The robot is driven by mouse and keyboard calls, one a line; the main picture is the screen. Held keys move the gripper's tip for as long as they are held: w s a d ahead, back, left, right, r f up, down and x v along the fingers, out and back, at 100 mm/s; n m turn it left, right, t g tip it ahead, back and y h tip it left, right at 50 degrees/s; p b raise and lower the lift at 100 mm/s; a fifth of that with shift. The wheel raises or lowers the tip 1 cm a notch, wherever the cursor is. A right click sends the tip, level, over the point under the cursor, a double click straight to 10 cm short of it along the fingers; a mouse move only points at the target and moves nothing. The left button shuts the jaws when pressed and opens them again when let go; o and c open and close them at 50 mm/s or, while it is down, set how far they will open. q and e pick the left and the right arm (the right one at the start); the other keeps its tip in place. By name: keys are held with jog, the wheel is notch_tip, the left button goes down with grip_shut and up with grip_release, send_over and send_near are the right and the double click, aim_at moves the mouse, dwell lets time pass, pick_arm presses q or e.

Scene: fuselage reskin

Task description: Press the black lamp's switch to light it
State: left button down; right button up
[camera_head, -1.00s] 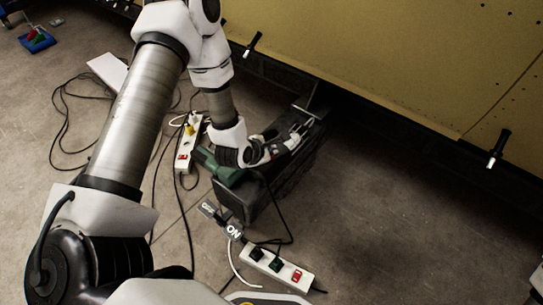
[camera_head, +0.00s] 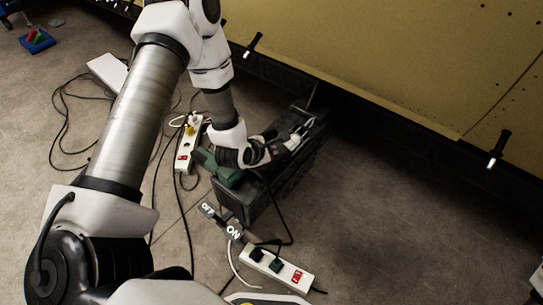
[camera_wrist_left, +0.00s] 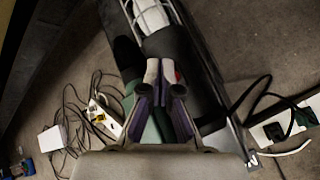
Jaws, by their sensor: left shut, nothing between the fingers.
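No light from the lamp shows. My right gripper is not in view.
A green part (camera_head: 220,170) lies beside the black body. White power strips with red switches stand in front (camera_head: 280,268) and at the left (camera_head: 187,145). OFF and ON labels lie near the front strip. Loose cables cross the floor. A yellow panel (camera_head: 400,60) rises behind.

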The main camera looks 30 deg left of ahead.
pick_arm(q)
jog(key=shift+f+b, duration=0.4)
jog(key=shift+f, duration=0.05)
jog(key=shift+r, duration=0.1)
jog(key=shift+r+p, duration=0.35)
jog(key=shift+r, duration=0.05)
notch_tip(320, 180, up, 6)
jog(key=p, duration=0.4)
jog(key=shift+s, duration=0.1)
dwell(0.3)
